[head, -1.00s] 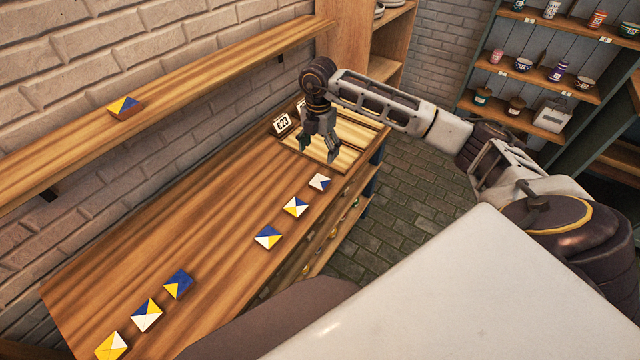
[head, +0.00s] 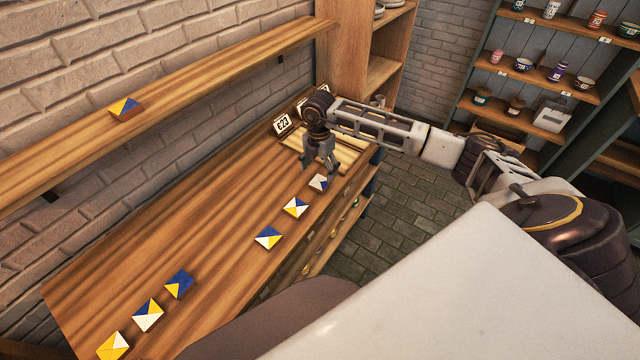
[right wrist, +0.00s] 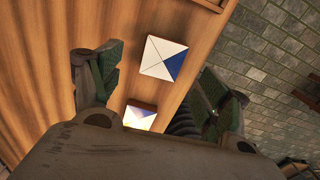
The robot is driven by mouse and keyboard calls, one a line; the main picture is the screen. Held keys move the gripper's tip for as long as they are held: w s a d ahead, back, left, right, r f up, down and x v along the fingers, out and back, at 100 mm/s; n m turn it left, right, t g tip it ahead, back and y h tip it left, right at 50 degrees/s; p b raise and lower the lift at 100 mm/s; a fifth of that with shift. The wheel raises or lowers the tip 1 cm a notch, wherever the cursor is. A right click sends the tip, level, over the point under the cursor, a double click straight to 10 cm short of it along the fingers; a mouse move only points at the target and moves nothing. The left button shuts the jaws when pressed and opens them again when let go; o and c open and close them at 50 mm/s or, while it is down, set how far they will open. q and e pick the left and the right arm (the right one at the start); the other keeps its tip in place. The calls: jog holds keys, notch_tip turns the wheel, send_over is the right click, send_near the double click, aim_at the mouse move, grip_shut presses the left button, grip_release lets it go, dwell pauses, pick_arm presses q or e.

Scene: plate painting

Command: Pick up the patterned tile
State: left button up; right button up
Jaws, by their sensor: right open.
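A white and blue patterned tile (head: 319,182) lies on the wooden counter (head: 205,215), the farthest of a row of three. It also shows in the right wrist view (right wrist: 164,58), just beyond the fingertips and a little right of centre. My right gripper (head: 321,172) is open and empty, close above this tile in the head view. Another tile in the row (head: 296,207) is white, yellow and blue; it shows in the right wrist view (right wrist: 139,117) between the fingers. A third tile (head: 268,237) is blue, yellow and white. My left gripper is not in view.
Three more patterned tiles (head: 148,315) lie at the near left of the counter. One tile (head: 126,108) sits on the wall shelf. A wooden tray (head: 350,150) and a C23 card (head: 283,124) are at the far end. The counter's middle is bare.

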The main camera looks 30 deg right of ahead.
aim_at(320, 182)
jog(key=shift+f, duration=0.25)
jog(key=shift+s+f+p, duration=0.2)
jog(key=shift+f+p, duration=0.2)
jog(key=shift+f, duration=2.2)
jog(key=c, duration=1.2)
jog(key=shift+o, duration=0.2)
jog(key=shift+d+r, duration=0.1)
jog(key=shift+r, duration=0.05)
notch_tip(320, 182, up, 10)
jog(key=shift+b, duration=0.4)
